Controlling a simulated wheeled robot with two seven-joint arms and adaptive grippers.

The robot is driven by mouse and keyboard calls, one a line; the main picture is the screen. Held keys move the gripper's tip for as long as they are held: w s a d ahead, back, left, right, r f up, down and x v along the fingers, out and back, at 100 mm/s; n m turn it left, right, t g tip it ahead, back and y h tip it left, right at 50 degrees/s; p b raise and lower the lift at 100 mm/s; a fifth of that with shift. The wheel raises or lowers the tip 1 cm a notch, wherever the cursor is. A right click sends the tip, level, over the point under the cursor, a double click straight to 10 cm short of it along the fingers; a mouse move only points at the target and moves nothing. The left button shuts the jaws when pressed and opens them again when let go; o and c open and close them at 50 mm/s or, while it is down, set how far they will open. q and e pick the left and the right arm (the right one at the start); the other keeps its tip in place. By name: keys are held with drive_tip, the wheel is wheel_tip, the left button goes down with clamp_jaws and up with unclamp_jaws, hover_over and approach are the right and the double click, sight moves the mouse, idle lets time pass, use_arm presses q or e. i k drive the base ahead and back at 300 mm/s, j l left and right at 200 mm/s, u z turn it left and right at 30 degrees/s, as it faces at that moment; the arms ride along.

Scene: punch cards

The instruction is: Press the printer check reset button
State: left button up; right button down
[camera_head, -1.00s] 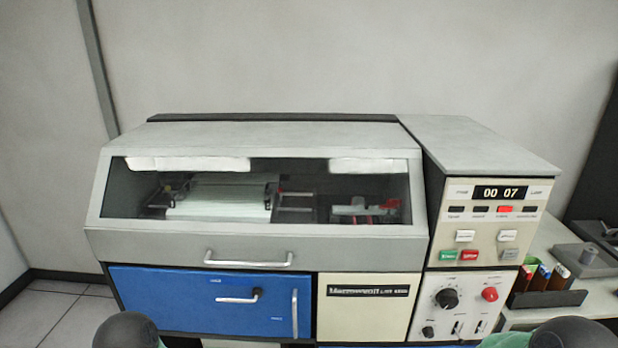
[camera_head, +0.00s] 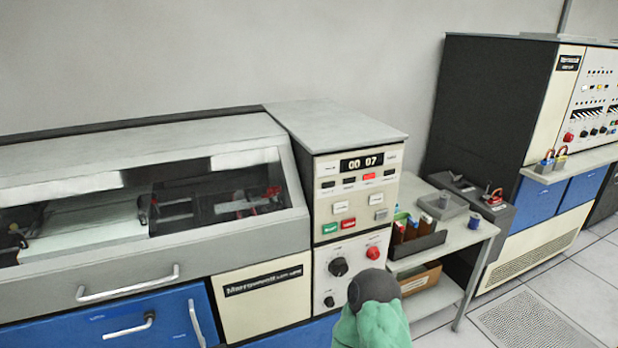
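The printer's control panel (camera_head: 326,192) is a cream box at the right end of the grey printer (camera_head: 150,240). It has a display (camera_head: 361,163) reading 00 07 and a row of small lamps, one lit red (camera_head: 369,177). Below are a white button (camera_head: 340,207), another white button (camera_head: 376,199), a green button (camera_head: 330,227), a red button (camera_head: 348,223) and a grey button (camera_head: 381,214). Their labels are too small to read, so I cannot tell which is check reset. Neither gripper is in view. Only a dark, green-sleeved part of my arm shows at the bottom.
Below the panel are a black knob (camera_head: 338,267) and a round red knob (camera_head: 373,252). To the right stands a side table (camera_head: 466,238) with a card holder (camera_head: 424,243). A dark cabinet (camera_head: 486,110) is beyond it. Floor is clear at the lower right.

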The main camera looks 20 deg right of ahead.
sight(384, 214)
drive_tip(key=z, duration=1.3)
